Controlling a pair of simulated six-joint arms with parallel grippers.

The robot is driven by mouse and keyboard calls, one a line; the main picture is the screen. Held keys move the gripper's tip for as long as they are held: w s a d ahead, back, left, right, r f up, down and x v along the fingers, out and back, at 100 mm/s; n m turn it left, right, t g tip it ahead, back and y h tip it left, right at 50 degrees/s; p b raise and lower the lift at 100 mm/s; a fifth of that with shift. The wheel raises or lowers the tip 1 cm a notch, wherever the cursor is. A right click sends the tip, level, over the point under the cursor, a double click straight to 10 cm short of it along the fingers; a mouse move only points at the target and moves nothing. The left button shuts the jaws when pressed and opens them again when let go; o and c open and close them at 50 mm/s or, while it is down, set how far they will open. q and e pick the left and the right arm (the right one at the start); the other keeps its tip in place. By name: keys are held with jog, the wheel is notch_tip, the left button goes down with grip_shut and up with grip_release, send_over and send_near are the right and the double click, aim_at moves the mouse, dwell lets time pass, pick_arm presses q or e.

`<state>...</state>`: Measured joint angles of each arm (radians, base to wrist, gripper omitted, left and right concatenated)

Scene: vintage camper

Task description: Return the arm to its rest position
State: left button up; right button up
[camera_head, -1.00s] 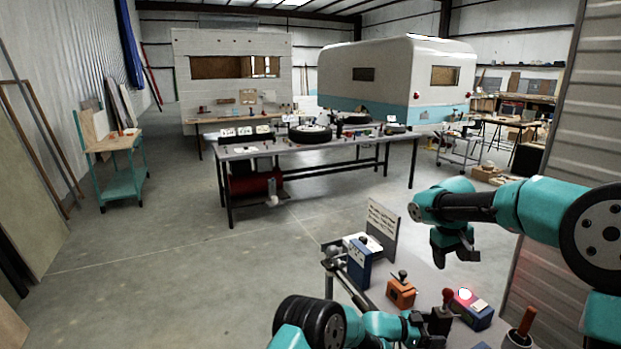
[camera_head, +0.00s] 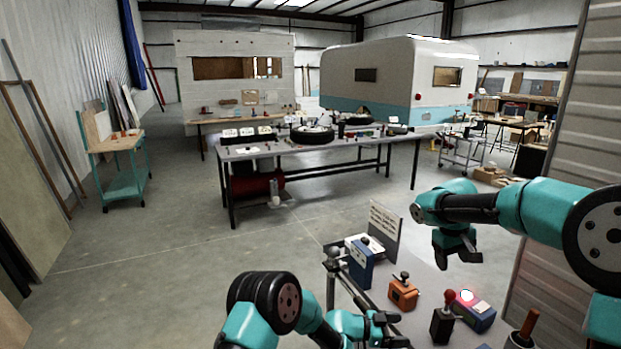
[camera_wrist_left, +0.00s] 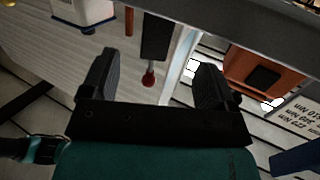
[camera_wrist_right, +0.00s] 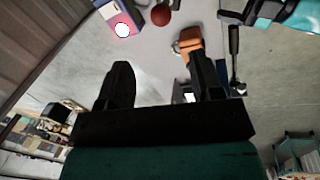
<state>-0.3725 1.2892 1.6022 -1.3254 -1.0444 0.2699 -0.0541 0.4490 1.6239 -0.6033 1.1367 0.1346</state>
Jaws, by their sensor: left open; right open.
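My left gripper (camera_head: 385,326) is low in the head view, just left of a black lever box with a red ball knob (camera_head: 449,296). In the left wrist view its two fingers (camera_wrist_left: 155,85) are spread and empty, with the lever box (camera_wrist_left: 155,40) seen between them. My right gripper (camera_head: 457,256) hangs above the bench on the right, fingers pointing down. In the right wrist view its fingers (camera_wrist_right: 158,85) are apart with nothing between them.
On the bench are an orange box (camera_head: 403,291), a blue box (camera_head: 361,268), a lit red-button box (camera_head: 474,310), an orange-handled lever (camera_head: 526,323) and an upright sign (camera_head: 384,230). A ribbed wall (camera_head: 570,140) stands at the right. Open floor (camera_head: 150,270) lies left.

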jog(key=shift+f, duration=0.1)
